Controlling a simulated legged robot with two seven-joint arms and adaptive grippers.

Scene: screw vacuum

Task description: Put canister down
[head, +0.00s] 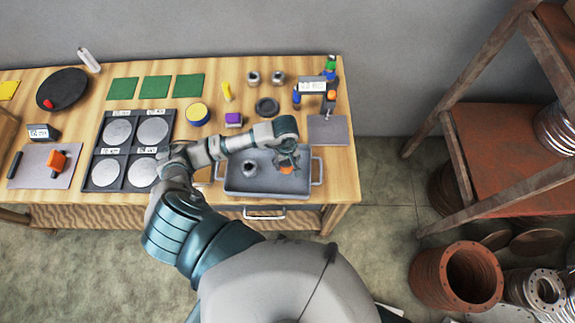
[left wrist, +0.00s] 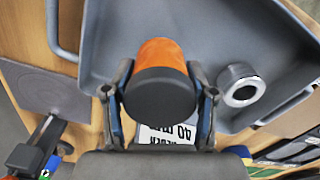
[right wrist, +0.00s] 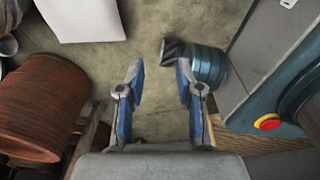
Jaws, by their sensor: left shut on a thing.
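The canister (left wrist: 160,85) is an orange cylinder with a black end. In the left wrist view it sits between the fingers of my left gripper (left wrist: 160,95), which is shut on it. In the head view my left gripper (head: 287,158) is over the right part of the grey tray (head: 235,185), with a bit of the orange canister (head: 286,170) showing below it. I cannot tell whether the canister touches the tray floor. My right gripper (right wrist: 160,90) is open and empty, with floor behind it in the right wrist view.
A metal ring-shaped part (head: 249,168) sits in the tray, left of the canister; it also shows in the left wrist view (left wrist: 241,86). A grey mat (head: 328,130) and a small stand with a label (head: 313,86) are behind the tray. A rusty shelf (head: 510,140) stands at the right.

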